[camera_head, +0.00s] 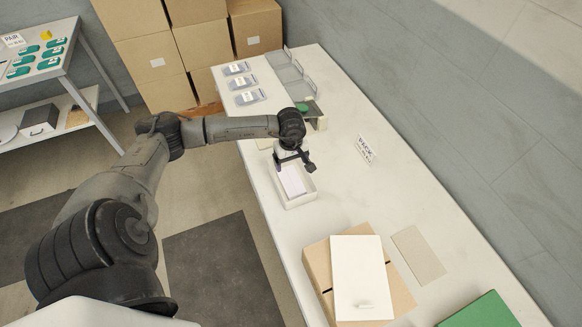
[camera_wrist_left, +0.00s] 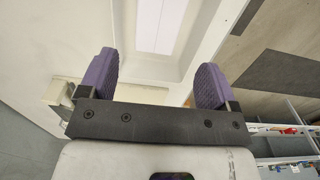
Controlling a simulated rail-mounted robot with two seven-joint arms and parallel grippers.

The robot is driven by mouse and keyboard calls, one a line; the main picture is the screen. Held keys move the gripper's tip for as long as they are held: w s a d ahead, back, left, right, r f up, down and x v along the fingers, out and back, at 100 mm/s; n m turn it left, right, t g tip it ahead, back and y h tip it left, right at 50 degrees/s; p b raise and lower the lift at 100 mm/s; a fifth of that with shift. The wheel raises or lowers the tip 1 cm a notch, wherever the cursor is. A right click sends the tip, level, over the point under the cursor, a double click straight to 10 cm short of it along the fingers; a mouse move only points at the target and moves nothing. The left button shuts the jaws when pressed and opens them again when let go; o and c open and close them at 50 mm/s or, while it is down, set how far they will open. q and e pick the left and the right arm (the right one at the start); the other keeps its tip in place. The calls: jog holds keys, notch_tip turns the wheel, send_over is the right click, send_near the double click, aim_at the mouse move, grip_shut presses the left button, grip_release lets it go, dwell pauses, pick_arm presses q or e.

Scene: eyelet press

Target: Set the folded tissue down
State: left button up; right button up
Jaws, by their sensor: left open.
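The folded tissue (camera_head: 292,181) is a pale white sheet inside an open white box (camera_head: 299,202) on the long table. In the left wrist view the tissue (camera_wrist_left: 161,22) shows as a bright panel with fold lines, beyond the fingers. My left gripper (camera_head: 295,164) is over the far end of the box. In the left wrist view its two purple-padded fingers (camera_wrist_left: 157,66) are wide apart with nothing between them. The tissue lies clear of both fingers. My right gripper is not in view.
A green-topped fixture (camera_head: 306,108) stands just beyond the box. A "PACK" sign (camera_head: 365,149) is to the right. Nearer are a brown carton (camera_head: 318,262) with a white lid (camera_head: 358,275) on it, and a grey-beige panel (camera_head: 418,255). Table around the box's right side is clear.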

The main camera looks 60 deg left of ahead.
pick_arm(q)
jog(key=shift+r, duration=0.75)
